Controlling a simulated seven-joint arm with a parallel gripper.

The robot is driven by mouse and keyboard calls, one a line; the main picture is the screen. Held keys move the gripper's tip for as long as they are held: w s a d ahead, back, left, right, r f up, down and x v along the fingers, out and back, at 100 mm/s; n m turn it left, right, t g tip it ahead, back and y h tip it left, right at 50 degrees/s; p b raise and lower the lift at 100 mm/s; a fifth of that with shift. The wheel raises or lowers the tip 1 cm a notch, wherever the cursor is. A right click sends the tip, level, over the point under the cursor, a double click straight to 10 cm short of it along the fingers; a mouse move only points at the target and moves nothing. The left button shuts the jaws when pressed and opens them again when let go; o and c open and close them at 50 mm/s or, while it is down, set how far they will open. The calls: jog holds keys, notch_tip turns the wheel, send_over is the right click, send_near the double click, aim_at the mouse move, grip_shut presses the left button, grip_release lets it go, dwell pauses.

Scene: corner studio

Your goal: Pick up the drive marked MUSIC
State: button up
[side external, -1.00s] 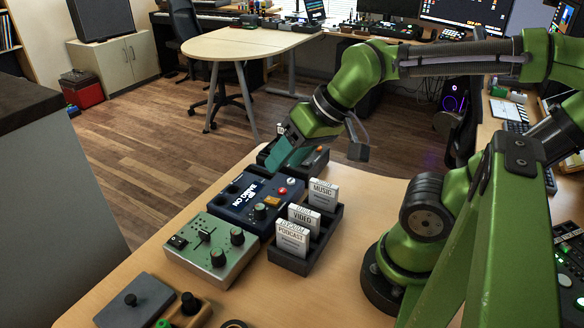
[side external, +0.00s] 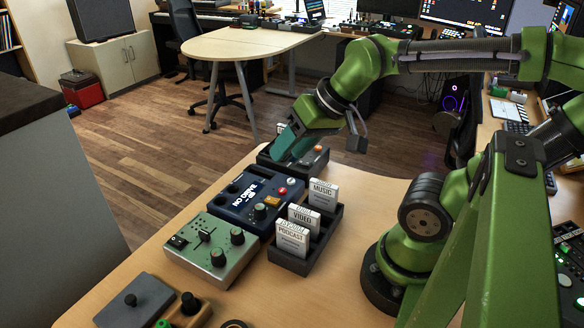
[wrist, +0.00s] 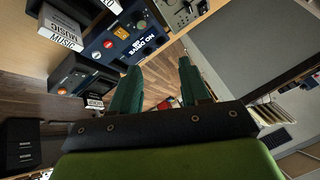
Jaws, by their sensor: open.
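The white drive marked MUSIC (side external: 323,195) stands upright in the far slot of a dark rack (side external: 290,262). The drives marked VIDEO (side external: 304,219) and PODCAST (side external: 292,238) stand in front of it in the same rack. The MUSIC drive also shows in the wrist view (wrist: 62,32) at the upper left. My gripper (side external: 283,153) is above and beyond the rack, over the far end of the pedals, apart from the drive. Its two teal fingers (wrist: 158,85) are spread in the wrist view with nothing between them.
A dark blue box (side external: 255,200) marked NO DRIVE stands left of the rack, with a green knobbed box (side external: 210,248) nearer. A dark unit (side external: 310,160) lies behind the blue box, below my gripper. Bare wood table (side external: 345,270) lies right of the rack.

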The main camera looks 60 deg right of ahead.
aim_at(324, 183)
jog(key=d+f+n+g+h, duration=0.1)
jog(key=d+n+g+h, duration=0.1)
jog(key=d+n+g, duration=0.55)
jog(key=d+f+m, duration=0.1)
jog(key=f, duration=0.2)
jog(key=s+d+f+m, duration=0.1)
jog(key=f, duration=0.3)
jog(key=s+d+f+m, duration=0.1)
jog(key=f, duration=0.3)
jog(key=shift+f+g, duration=0.15)
jog(key=shift+g, duration=0.1)
jog(key=shift+s+d+f, duration=0.1)
jog(key=shift+d+f, duration=0.05)
jog(key=shift+f, duration=1.25)
jog(key=shift+s+d+f, duration=0.1)
jog(key=shift+f, duration=1.25)
jog(key=shift+c, duration=0.3)
grip_shut()
